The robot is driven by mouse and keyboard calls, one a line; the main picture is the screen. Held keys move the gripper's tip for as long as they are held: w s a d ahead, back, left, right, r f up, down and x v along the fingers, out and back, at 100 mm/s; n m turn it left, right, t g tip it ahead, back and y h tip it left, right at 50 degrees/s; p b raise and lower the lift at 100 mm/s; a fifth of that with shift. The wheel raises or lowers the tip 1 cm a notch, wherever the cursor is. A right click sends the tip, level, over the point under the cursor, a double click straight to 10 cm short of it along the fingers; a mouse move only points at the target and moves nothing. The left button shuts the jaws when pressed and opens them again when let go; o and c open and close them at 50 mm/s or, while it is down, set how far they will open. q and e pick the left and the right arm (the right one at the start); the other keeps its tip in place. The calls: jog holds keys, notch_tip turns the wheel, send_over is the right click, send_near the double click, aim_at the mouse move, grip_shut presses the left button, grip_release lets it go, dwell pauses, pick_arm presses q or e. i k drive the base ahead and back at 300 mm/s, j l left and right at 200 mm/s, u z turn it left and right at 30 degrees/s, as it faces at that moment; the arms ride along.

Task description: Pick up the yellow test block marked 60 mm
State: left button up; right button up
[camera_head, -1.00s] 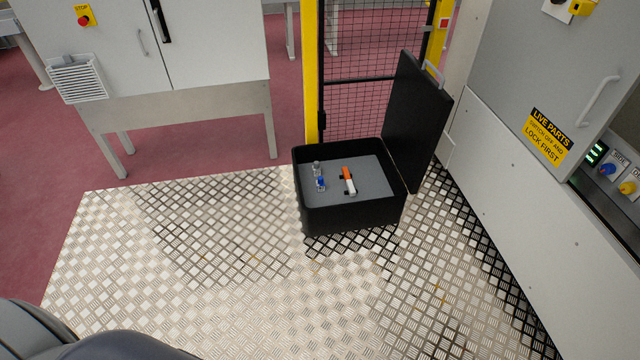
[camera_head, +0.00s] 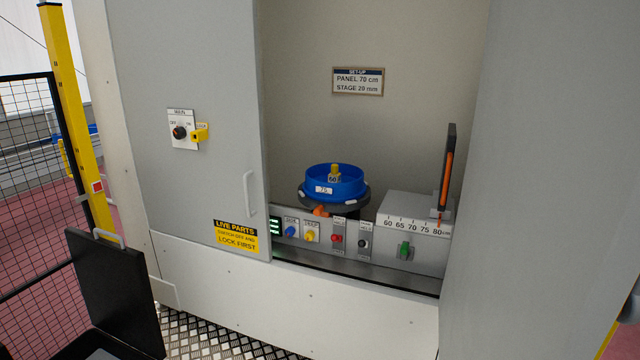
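The yellow test block (camera_head: 334,173) stands inside a blue round dish (camera_head: 349,188) in the open bay of the grey cabinet. A small label on the block appears to read 60. The dish carries a white label that looks like 75 and sits on a dark round stage (camera_head: 309,195). The dish's front wall hides the block's lower part. Neither of my grippers is in view.
A control panel (camera_head: 322,236) with coloured knobs fronts the bay. Right of it is a scale box (camera_head: 412,215) with an upright orange-and-black arm. A grey door (camera_head: 190,130) with a handle (camera_head: 250,194) covers the left. An open black case (camera_head: 117,290) stands lower left.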

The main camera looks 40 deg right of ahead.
aim_at(334, 177)
jog(key=z, duration=1.35)
jog(key=i+j, duration=0.15)
jog(key=j, duration=0.15)
jog(key=i+j, duration=0.2)
jog(key=j, duration=0.15)
jog(key=i+j, duration=0.15)
jog(key=j, duration=0.15)
